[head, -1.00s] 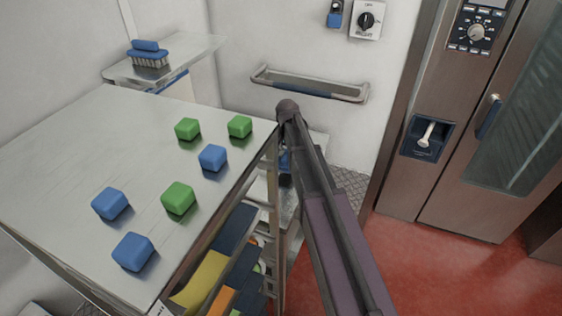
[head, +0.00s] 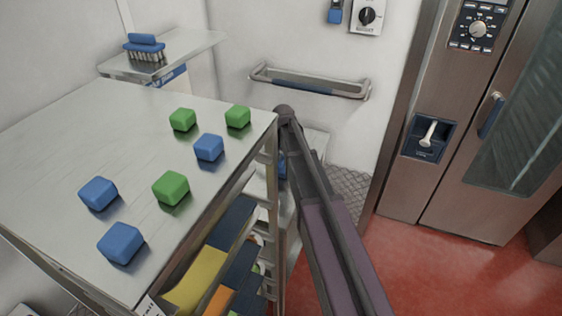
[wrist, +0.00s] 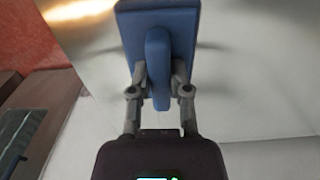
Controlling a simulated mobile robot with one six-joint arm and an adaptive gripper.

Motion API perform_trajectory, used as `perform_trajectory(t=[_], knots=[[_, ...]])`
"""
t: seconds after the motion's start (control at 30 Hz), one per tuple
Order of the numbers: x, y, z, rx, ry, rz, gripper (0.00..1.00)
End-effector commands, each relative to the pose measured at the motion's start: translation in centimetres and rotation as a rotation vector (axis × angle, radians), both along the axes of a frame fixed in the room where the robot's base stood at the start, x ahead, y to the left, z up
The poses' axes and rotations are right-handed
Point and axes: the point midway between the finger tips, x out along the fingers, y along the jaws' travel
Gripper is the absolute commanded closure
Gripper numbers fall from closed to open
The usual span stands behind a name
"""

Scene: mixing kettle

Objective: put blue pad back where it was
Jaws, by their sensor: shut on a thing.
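The blue pad (wrist: 176,35) fills the upper middle of the wrist view, a flat blue plate with a raised blue grip (wrist: 158,70) on it. My gripper (wrist: 158,85) is shut on this raised grip, one finger on each side. A pale, shiny surface lies behind the pad, and I cannot tell whether they touch. In the head view my arm reaches away past the right side of the metal rack, and it hides the gripper. A small patch of blue shows beside the arm, low behind the rack; I cannot tell if it is the pad.
The metal rack top (head: 60,140) carries several blue and green blocks. Coloured sheets (head: 195,280) lie on its shelves below. A blue brush (head: 144,48) sits on a wall shelf (head: 190,50). A rail (head: 310,85) is on the back wall. A steel oven (head: 440,190) stands right, above open red floor.

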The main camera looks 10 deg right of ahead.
Motion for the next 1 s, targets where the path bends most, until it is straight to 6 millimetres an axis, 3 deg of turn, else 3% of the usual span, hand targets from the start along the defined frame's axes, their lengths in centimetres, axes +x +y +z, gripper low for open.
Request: perform_trajectory(t=[0.27, 0.3, 0.4, 1.0], knots=[[0.00, 0.04, -0.23, 0.000, 0.000, 0.001, 1.00], [0.01, 0.04, -0.14, 0.000, 0.000, 0.001, 0.67], [0.00, 0.06, -0.12, 0.000, 0.000, 0.001, 0.41], [0.01, 0.12, 0.49, 0.000, 0.000, 0.001, 0.41]])
